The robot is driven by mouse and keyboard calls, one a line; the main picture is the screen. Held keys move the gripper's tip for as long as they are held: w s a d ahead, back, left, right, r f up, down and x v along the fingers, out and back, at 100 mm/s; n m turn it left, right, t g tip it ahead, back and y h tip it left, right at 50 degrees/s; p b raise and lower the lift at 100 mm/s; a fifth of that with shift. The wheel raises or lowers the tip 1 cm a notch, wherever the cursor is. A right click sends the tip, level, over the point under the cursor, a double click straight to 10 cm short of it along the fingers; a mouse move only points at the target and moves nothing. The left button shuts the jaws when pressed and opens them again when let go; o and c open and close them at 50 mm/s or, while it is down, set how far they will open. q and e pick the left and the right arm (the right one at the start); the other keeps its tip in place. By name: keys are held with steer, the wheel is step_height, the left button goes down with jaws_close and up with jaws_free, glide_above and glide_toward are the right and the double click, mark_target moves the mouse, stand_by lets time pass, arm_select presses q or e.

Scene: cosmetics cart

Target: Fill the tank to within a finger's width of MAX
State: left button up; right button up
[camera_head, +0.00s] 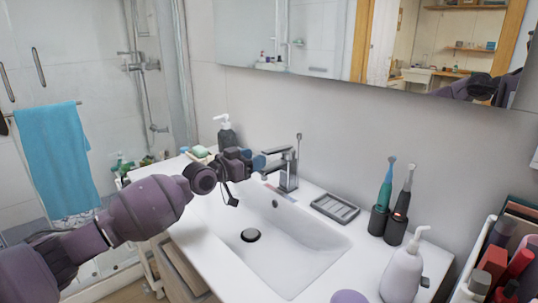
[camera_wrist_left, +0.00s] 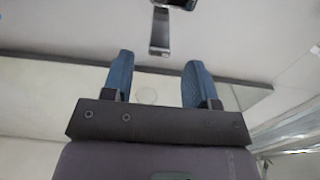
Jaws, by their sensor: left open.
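No tank that I can make out shows in either view. The chrome faucet (camera_head: 289,176) stands at the back rim of the white sink (camera_head: 280,255), with its flat lever on top. No water stream is visible. My left gripper (camera_head: 262,161) reaches over the sink from the left, its blue fingertips close to the faucet on its left side. In the left wrist view the gripper (camera_wrist_left: 158,66) is open and empty, and part of the faucet (camera_wrist_left: 159,32) shows beyond the fingertips, apart from them. My right gripper is not in view.
A grey soap dish (camera_head: 335,208) lies right of the faucet. Two electric toothbrushes (camera_head: 384,190) (camera_head: 402,203) stand farther right. A white pump bottle (camera_head: 402,274) and a cosmetics container (camera_head: 505,260) are at the right. A dark pump bottle (camera_head: 226,136) stands behind my left gripper.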

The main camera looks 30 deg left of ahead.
mark_target(268, 151)
arm_select(q)
steer(key=x, duration=0.4)
steer(key=shift+w+d+f+b, duration=0.1)
steer(key=shift+w+b, duration=0.2)
steer(key=shift+b, duration=0.1)
steer(key=shift+w+d, duration=0.25)
steer(key=shift+w, duration=0.4)
